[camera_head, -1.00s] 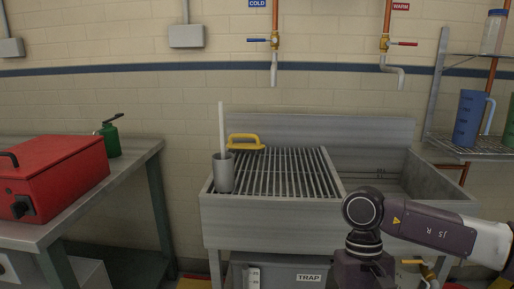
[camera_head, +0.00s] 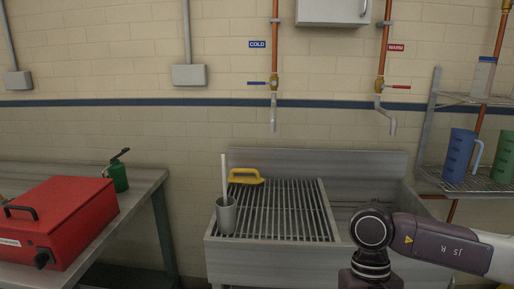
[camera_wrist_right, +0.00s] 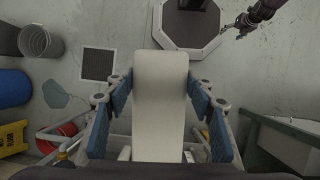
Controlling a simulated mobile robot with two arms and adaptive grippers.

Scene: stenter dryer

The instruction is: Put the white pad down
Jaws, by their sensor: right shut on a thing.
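The white pad (camera_wrist_right: 160,100) is a long pale block in the right wrist view. My right gripper (camera_wrist_right: 160,82) is shut on it, with blue-lined fingers along both sides. The pad is held off the floor; its far end points away from the wrist. In the head view only my right arm shows, in front of the sink's right part; its gripper and the pad are out of that picture. My left gripper (camera_wrist_right: 243,23) shows small and dark at the top right of the wrist view; its jaws are too small to read.
The metal sink (camera_head: 300,160) has a slatted rack (camera_head: 285,205) holding a yellow-handled tool (camera_head: 245,177) and a grey cup (camera_head: 226,215) with a white rod. A red case (camera_head: 60,220) and green can (camera_head: 117,175) stand on the left bench. The rack's middle is clear.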

